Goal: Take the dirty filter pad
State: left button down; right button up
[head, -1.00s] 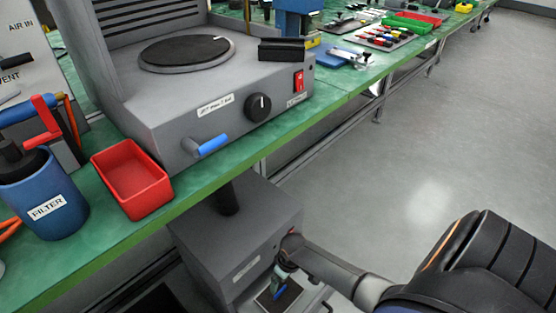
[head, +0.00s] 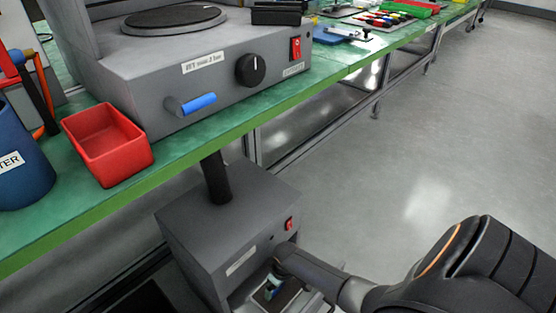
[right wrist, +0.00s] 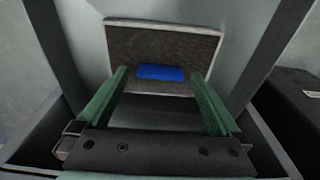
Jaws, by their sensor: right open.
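The dirty filter pad (right wrist: 195,45) is a dark grey panel with a pale rim and a blue tab (right wrist: 160,72) in the right wrist view. It sits in an open drawer-like tray of the grey box (head: 225,225) under the bench. My right gripper (right wrist: 160,80) is open, its green fingers on either side of the blue tab with gaps left and right. In the head view my right gripper (head: 270,291) is small and reaches into the tray, partly covering the pad. My left gripper is not in view.
The green bench (head: 190,145) overhangs the box at the left, with a red bin (head: 105,150) and a blue FILTER canister (head: 22,170) on it. A grey machine (head: 200,70) with a blue-handled lever stands behind. The floor at right is clear.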

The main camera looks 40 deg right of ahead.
jog(key=shift+f, duration=0.2)
grip_shut()
dwell(0.7)
